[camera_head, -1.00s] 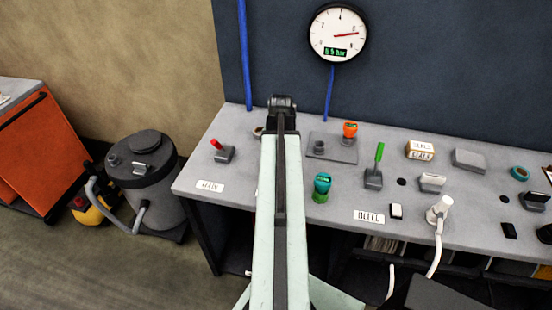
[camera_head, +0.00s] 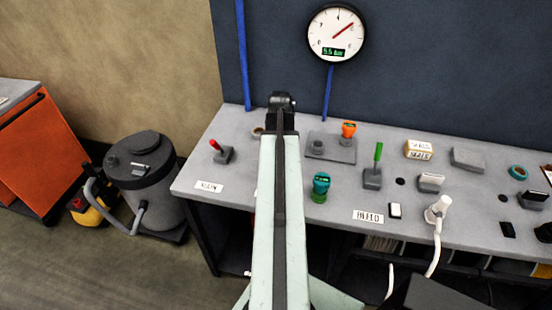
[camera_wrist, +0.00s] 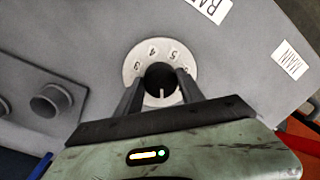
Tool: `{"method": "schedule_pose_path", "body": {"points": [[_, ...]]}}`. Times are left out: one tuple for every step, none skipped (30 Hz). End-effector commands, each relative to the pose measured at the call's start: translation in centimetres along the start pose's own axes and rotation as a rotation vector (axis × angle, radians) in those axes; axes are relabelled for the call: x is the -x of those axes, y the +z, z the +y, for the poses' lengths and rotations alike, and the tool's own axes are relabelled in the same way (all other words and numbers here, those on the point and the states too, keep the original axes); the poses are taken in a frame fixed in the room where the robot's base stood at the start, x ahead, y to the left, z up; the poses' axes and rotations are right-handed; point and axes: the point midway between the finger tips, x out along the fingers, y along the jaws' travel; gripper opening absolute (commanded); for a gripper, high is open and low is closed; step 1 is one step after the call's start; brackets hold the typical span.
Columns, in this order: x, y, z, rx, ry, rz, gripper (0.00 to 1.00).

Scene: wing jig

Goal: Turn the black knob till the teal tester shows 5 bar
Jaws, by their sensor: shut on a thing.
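The black knob (camera_wrist: 160,76) sits on a round pale dial with printed numbers in the wrist view. My gripper (camera_wrist: 161,84) is shut on it, one finger on each side. A white mark on the knob points toward the bottom of the picture. In the head view my arm hides the knob and the fingers. The teal tester (camera_head: 321,181) stands on a green base on the bench, right of my arm; its small readout is too small to read. The round wall gauge (camera_head: 337,33) shows about 5.5 bar in green digits, its red needle pointing up and right.
The grey bench (camera_head: 245,180) also holds a red-handled lever (camera_head: 217,146), an orange-topped part (camera_head: 348,129), a green-handled lever (camera_head: 378,155) and a white plug (camera_head: 439,206) with a cable. A vacuum cleaner (camera_head: 142,175) stands on the floor to the left.

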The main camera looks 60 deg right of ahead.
Motion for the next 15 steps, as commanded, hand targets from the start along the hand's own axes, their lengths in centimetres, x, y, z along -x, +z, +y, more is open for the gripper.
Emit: {"method": "schedule_pose_path", "body": {"points": [[0.02, -0.22, -0.01, 0.032, 0.000, 0.003, 0.05], [0.02, -0.23, -0.01, 0.051, -0.001, 0.002, 0.05], [0.02, -0.23, -0.01, 0.076, -0.001, 0.000, 0.05], [0.02, -0.24, -0.01, 0.095, -0.001, -0.001, 0.05], [0.02, -0.24, 0.00, 0.110, -0.001, -0.002, 0.05], [0.02, -0.24, 0.00, 0.131, -0.001, -0.003, 0.05], [0.02, -0.25, -0.01, 0.145, -0.001, -0.004, 0.05], [0.02, -0.25, 0.00, 0.159, -0.001, -0.005, 0.05], [0.02, -0.26, 0.00, 0.173, 0.000, -0.006, 0.05], [0.02, -0.26, 0.00, 0.185, 0.000, -0.006, 0.05], [0.02, -0.27, 0.00, 0.194, 0.000, -0.007, 0.05], [0.02, -0.27, -0.01, 0.204, 0.000, -0.007, 0.05], [0.02, -0.27, -0.01, 0.212, 0.000, -0.008, 0.05], [0.02, -0.27, 0.00, 0.218, 0.000, -0.008, 0.05], [0.02, -0.27, -0.01, 0.225, 0.000, -0.008, 0.05]]}}
